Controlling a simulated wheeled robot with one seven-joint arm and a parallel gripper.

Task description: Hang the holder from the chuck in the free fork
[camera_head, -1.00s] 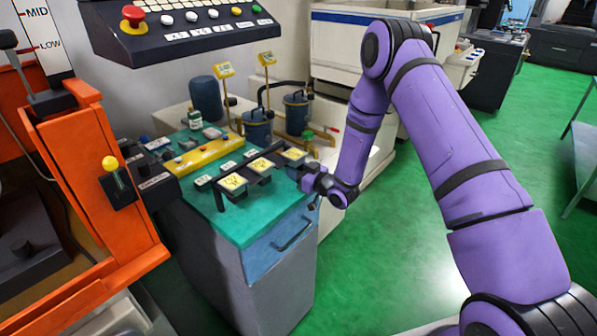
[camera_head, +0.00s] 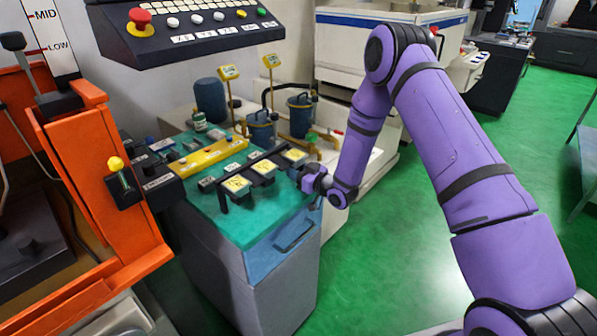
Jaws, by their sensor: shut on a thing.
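A dark rack (camera_head: 223,203) stands on the teal top of a grey cabinet. My gripper (camera_head: 304,174) is at the rack's right end, close beside the far right piece. It is shut on a holder, whose outline is too small and too covered by the fingers to tell clearly. I cannot tell which fork is free or whether the holder touches the rack. No chuck can be made out clearly.
The orange machine (camera_head: 95,180) stands close at left, with a yellow-knobbed lever box. Blue pots (camera_head: 262,130) stand behind. A control panel (camera_head: 185,25) hangs above. Green floor is free at right.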

